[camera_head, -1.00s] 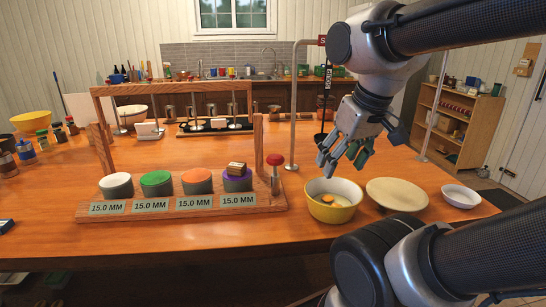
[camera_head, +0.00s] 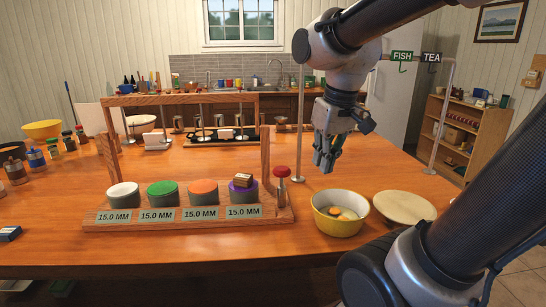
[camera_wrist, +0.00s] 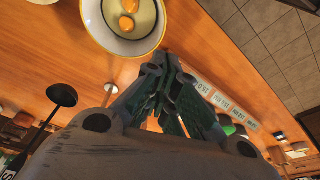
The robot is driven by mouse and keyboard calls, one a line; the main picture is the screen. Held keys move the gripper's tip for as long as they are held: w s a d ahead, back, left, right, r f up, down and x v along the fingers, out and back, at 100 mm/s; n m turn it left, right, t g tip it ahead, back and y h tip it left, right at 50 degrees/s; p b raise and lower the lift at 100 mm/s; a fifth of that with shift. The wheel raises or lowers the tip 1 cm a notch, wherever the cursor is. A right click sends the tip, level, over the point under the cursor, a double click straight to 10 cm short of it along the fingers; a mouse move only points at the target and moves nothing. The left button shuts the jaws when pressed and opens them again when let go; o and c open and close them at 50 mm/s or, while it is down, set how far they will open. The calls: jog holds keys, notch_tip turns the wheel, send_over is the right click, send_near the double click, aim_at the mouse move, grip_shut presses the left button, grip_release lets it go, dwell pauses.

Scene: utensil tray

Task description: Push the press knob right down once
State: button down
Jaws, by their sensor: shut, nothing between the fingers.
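The press knob is a red ball (camera_head: 281,171) on a short metal post at the right end of a wooden stand (camera_head: 180,221). It stands up on its post in the head view. My gripper (camera_head: 324,166) hangs fingers down above the table, to the right of the red knob and apart from it. Its fingers are shut with nothing between them. In the wrist view my gripper (camera_wrist: 172,75) points toward the table, and I cannot make out the knob there.
The stand carries white, green, orange and purple discs, with a small wooden block (camera_head: 243,181) on the purple one. A yellow bowl (camera_head: 328,221) with eggs stands right of the knob, beside a pale plate (camera_head: 405,207). A wooden frame (camera_head: 265,150) rises behind the discs.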

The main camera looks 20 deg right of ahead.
jog(key=w+a+r+m+g, duration=0.1)
jog(key=w+a+r, duration=0.15)
jog(key=w, duration=0.45)
jog(key=w+a+r+m+g, duration=0.1)
jog(key=w+r, duration=0.2)
jog(key=w, duration=0.3)
notch_tip(320, 180, up, 4)
jog(key=m, duration=0.2)
send_over(281, 166)
jog(key=shift+g, duration=0.3)
notch_tip(281, 166, down, 14)
jog(key=shift+r, duration=0.1)
jog(key=shift+f, duration=1.5)
